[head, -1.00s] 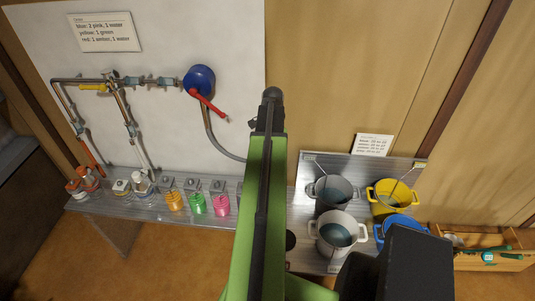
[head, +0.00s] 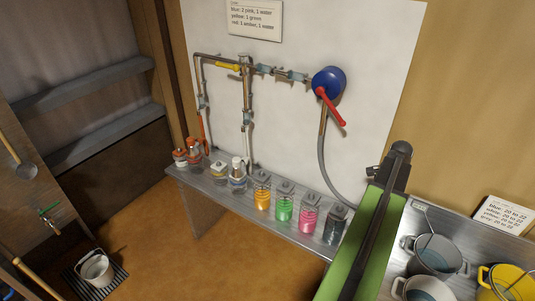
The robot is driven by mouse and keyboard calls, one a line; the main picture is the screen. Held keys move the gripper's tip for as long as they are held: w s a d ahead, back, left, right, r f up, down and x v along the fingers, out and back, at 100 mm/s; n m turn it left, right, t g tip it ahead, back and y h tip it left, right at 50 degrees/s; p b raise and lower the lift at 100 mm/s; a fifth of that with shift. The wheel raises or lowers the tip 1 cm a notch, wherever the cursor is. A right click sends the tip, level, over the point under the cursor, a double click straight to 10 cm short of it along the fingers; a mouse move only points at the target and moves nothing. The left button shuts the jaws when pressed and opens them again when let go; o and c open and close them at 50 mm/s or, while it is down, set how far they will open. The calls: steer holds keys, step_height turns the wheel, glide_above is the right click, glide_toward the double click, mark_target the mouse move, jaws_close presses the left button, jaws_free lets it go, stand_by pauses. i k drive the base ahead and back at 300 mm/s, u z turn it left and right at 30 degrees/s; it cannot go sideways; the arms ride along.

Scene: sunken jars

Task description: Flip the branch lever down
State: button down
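A yellow lever (head: 229,67) sits on the upper pipe (head: 210,56) of the white wall panel, near where the pipe branches. It lies nearly level along the pipe. A red lever (head: 330,106) on a blue round body (head: 328,82) slants down to the right, at the pipe's right end. My gripper (head: 398,158) is at the far end of my green and black arm, at the lower right, well apart from the yellow lever. Its fingers cannot be made out, and nothing is seen held in it.
A metal shelf (head: 195,180) below the panel holds several coloured jars and bottles. Pots, one grey (head: 437,257) and one yellow (head: 510,285), stand at the lower right. A white bucket (head: 95,270) is on the floor at left. Open floor lies before the shelf.

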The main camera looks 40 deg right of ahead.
mark_target(236, 68)
steer(key=z, duration=0.35)
steer(key=k, duration=1.4)
steer(key=u, duration=0.4)
steer(key=i, duration=2.5)
steer(key=z, duration=0.05)
